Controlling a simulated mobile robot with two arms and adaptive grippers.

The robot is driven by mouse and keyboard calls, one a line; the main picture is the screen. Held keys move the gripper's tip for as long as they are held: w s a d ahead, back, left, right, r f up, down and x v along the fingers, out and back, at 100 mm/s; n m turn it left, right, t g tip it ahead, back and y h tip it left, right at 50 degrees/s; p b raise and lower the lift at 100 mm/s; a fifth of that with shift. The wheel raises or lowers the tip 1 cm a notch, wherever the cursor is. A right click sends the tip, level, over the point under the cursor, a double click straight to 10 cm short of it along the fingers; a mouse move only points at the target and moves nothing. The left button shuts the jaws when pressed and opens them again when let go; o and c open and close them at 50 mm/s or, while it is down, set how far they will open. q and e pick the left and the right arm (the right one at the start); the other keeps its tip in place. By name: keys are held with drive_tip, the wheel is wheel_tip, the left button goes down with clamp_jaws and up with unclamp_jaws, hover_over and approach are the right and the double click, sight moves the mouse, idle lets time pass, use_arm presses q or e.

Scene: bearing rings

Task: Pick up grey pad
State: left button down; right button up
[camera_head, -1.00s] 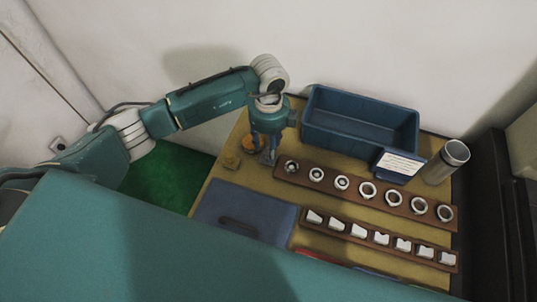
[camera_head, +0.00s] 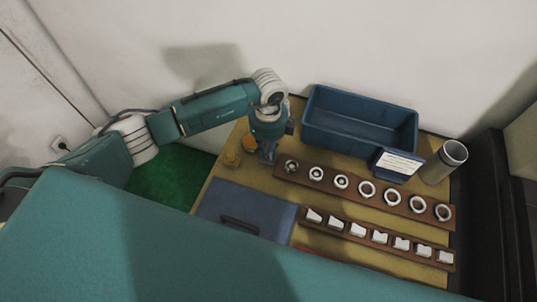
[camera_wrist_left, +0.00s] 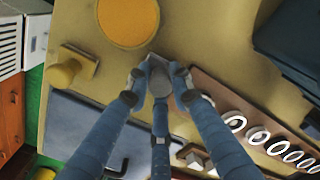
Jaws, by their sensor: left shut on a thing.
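My left gripper (camera_head: 268,157) is at the left part of the yellow-brown table, just left of the ring rack. In the left wrist view its blue fingers (camera_wrist_left: 160,88) are closed around a small grey pad (camera_wrist_left: 160,73), with fingers on both sides of it. Much of the pad is hidden by the fingers, and in the head view it is too small and covered to make out. I cannot tell whether it still touches the table. My right gripper is not in view.
A brown rack (camera_head: 328,184) of rings lies right of the gripper, a second rack (camera_head: 387,251) of white pieces nearer. A blue bin (camera_head: 352,142) stands behind. A yellow disc (camera_wrist_left: 128,20) and a yellow knob (camera_wrist_left: 66,76) are close by. A steel cup (camera_head: 446,162) stands right.

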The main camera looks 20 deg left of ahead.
use_arm(q)
drive_tip(key=shift+r, duration=0.1)
wheel_tip(320, 180, up, 20)
drive_tip(key=b, duration=0.3)
drive_tip(key=c, duration=2.2)
unclamp_jaws()
drive_tip(key=c, duration=0.3)
clamp_jaws()
